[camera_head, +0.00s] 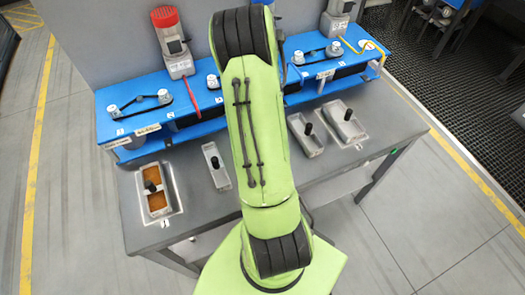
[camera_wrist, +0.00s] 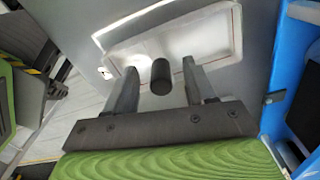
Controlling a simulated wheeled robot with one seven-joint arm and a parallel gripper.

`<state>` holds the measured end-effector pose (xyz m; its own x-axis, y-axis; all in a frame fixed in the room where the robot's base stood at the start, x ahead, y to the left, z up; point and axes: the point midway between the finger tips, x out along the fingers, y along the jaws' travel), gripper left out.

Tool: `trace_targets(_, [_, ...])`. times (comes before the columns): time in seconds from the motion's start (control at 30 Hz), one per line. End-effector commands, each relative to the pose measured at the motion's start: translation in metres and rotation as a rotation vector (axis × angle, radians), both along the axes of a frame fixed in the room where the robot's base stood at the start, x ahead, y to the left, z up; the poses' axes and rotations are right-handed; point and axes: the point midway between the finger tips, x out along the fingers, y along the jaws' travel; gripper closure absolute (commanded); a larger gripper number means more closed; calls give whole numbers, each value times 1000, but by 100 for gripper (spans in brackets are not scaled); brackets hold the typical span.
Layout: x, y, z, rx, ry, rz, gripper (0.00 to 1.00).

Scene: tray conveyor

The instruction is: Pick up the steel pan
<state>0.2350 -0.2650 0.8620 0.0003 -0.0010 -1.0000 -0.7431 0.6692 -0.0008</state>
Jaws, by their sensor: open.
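In the wrist view a pale steel pan (camera_wrist: 212,42) with an upright black knob (camera_wrist: 160,76) sits on a light plate. My gripper (camera_wrist: 159,67) is open, with one finger on each side of the knob. I cannot tell whether either finger touches it. In the head view my green arm hides the gripper. A steel pan with a black knob (camera_head: 349,129) rests on a plate at the right of the grey table, and another grey pan (camera_head: 311,146) stands just left of it. I cannot tell for sure which pan the wrist view shows.
A narrow grey pan (camera_head: 217,173) and a tray with orange-brown contents (camera_head: 157,203) are on the table's left part. Blue stations (camera_head: 142,104) with belts and pulleys line the table's back. Grey floor (camera_head: 420,225) lies open at the right.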

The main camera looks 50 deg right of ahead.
Motion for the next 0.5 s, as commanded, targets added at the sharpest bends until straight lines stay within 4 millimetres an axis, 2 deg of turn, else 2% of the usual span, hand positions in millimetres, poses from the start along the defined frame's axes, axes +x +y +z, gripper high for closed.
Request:
trace_targets(0.03, [-1,1,-13,3,4,0,45])
trace_targets(0.1, [-1,1,-21,3,2,0,45])
trace_targets(0.33, [0,0,-23,0,-1,0,45])
trace_targets(0.37, [0,0,-23,0,-1,0,47])
trace_targets(0.5, [0,0,-23,1,-1,0,68])
